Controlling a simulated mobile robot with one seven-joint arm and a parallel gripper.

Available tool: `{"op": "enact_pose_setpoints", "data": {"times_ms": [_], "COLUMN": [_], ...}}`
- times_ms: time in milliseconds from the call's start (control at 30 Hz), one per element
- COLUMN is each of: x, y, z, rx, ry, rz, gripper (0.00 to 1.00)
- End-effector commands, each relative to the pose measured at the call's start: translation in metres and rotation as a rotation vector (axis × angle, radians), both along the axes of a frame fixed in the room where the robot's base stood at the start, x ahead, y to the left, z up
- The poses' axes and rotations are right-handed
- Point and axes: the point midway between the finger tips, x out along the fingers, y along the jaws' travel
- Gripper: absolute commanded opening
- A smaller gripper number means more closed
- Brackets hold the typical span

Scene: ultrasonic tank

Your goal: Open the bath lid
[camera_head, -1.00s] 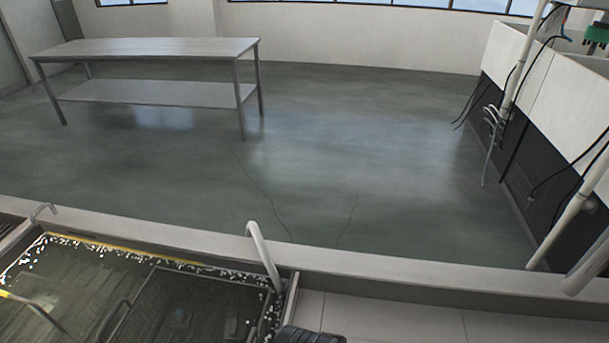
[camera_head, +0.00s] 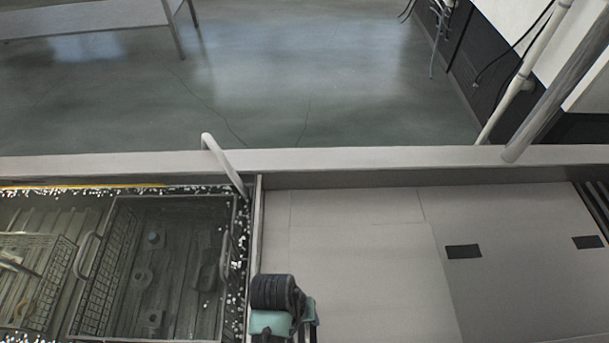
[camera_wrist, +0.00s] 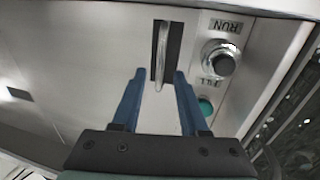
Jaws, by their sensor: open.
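In the wrist view my gripper (camera_wrist: 159,73) is open, its two blue fingers pointing at a slim upright metal handle (camera_wrist: 162,50) in a dark slot. The handle appears between the fingertips; I cannot tell whether they touch it or how far off it is. The handle is on a pale panel (camera_wrist: 110,45); I cannot tell whether this panel is the bath lid. In the head view part of my arm shows at the bottom middle, with the fingers hidden. The liquid-filled bath (camera_head: 150,250) on the left shows uncovered, with wire baskets inside.
Right of the handle are a black knob (camera_wrist: 221,60) under a RUN label and a green button (camera_wrist: 206,106). Pale panels (camera_head: 350,265) with dark slots (camera_head: 463,251) lie right of the bath. A curved pipe (camera_head: 226,165) rises at its back corner. Pipes stand at upper right.

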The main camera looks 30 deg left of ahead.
Motion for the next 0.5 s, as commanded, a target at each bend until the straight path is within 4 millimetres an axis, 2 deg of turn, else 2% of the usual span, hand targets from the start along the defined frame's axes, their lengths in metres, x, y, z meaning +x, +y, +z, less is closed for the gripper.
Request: {"op": "enact_pose_setpoints", "data": {"times_ms": [133,433,500], "x": [0.001,0.0014,0.0015], "y": [-0.0015,-0.0018,-0.0017], "z": [-0.01,-0.0118,-0.0117], "rx": [0.0,0.001,0.001], "ry": [0.0,-0.001,-0.001], "rz": [0.0,0.0,0.0], "gripper": [0.43,0.43,0.31]}}
